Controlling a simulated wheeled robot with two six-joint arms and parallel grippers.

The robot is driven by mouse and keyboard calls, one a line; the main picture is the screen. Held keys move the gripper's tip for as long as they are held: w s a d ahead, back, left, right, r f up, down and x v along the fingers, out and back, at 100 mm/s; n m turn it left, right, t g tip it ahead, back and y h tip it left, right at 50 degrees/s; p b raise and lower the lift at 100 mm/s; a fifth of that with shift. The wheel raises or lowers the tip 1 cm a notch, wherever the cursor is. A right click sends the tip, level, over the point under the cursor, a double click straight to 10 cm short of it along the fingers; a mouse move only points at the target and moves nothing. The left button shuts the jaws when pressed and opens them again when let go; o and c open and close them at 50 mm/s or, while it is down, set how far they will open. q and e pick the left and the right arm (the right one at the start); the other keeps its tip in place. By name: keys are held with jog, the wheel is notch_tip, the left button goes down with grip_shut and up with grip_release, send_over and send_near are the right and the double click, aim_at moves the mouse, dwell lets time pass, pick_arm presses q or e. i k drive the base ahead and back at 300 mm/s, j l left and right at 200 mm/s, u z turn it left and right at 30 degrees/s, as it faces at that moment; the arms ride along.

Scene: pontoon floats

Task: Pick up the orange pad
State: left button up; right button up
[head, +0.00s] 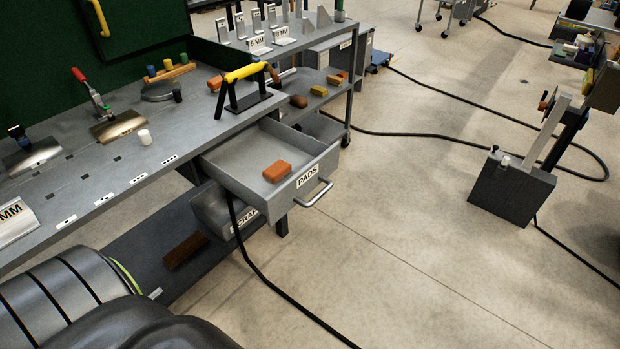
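An orange pad (277,171) lies in an open grey drawer (234,178) labelled PADS. The drawer is pulled out from under the workbench, and its bar handle (315,194) faces right and toward the front. The pad lies flat and uncovered near the drawer's front wall, with nothing else visible beside it. Neither of my grippers shows in the head view.
The grey bench (110,170) carries clamps, a white cylinder (145,137) and a yellow-handled tool on a stand (247,73). Several pads lie on the side shelf behind. A black cable (262,275) runs past the drawer's front-left side. Floor to the right is mostly open.

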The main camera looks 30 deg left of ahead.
aim_at(280, 168)
jog(key=u, duration=1.3)
